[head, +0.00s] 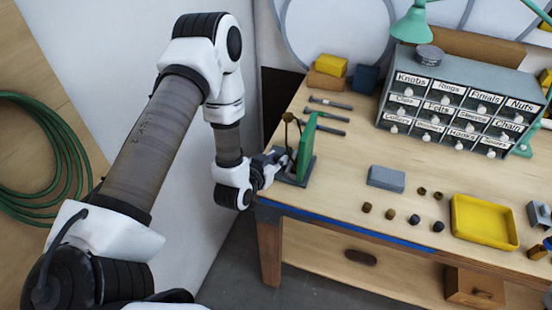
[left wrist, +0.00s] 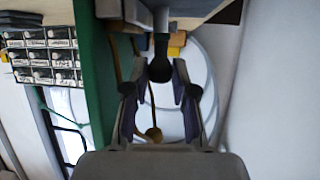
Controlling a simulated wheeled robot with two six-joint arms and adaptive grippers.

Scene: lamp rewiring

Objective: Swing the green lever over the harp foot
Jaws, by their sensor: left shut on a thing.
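A tall green upright piece (head: 306,146), which looks like the green lever, stands on a small dark grey base (head: 297,180) at the bench's left front corner. In the left wrist view the green piece (left wrist: 95,85) runs along the left of the fingers. A thin brass rod with a ball (head: 288,117) rises beside it; a brass ball also shows in the left wrist view (left wrist: 153,133). My left gripper (head: 279,160) is low beside the green piece, shut on a dark knob (left wrist: 160,69). The harp foot is not clearly distinguishable. My right gripper is out of view.
A labelled drawer cabinet (head: 460,100) stands at the back. A grey block (head: 386,178), several small knobs and a yellow tray (head: 484,222) lie to the right. Tools (head: 328,103) lie behind the fixture. The middle of the bench (head: 355,145) is clear.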

